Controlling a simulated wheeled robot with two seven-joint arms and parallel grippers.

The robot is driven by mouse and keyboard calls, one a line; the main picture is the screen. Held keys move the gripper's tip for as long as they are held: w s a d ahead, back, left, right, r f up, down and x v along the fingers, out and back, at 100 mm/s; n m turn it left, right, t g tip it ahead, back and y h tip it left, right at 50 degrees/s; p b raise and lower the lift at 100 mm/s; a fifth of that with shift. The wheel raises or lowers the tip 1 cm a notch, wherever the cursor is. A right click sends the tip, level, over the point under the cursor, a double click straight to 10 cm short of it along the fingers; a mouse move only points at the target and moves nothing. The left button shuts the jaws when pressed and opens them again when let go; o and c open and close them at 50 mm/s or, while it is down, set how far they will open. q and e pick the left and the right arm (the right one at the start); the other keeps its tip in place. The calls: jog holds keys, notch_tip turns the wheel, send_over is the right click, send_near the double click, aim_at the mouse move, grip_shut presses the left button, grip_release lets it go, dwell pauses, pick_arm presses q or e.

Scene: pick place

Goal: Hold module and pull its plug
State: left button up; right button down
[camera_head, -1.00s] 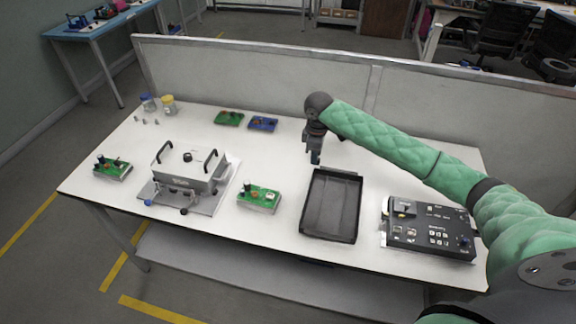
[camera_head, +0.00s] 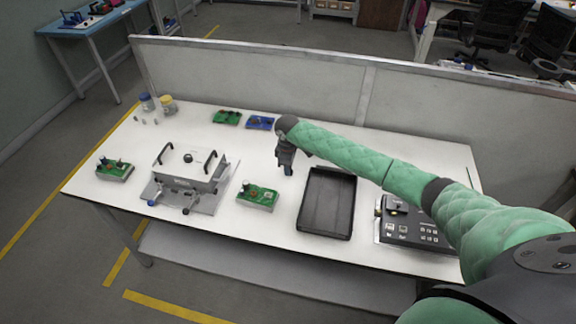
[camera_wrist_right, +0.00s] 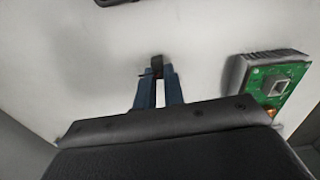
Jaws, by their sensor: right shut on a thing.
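My right gripper (camera_head: 288,172) is above the white table, between the middle green module and the black tray. In the right wrist view its blue fingers (camera_wrist_right: 158,80) are shut on a small dark piece (camera_wrist_right: 157,64); I cannot tell whether it is a plug. The middle green module (camera_head: 258,196) lies on the table to the left of the gripper. A green module with a grey finned side also shows in the right wrist view (camera_wrist_right: 285,80), apart from the fingers. Another green module (camera_head: 115,170) lies at the table's left. My left gripper is not in view.
A black tray (camera_head: 326,203) and a black control panel (camera_head: 408,222) are on the right. A grey box with handles (camera_head: 187,170) stands on a plate at left. Green (camera_head: 227,118) and blue (camera_head: 260,123) boards lie at the back, before a partition (camera_head: 250,72).

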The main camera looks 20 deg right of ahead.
jog(key=shift+f, duration=0.25)
jog(key=c, duration=1.5)
grip_release()
jog(key=shift+r, duration=0.1)
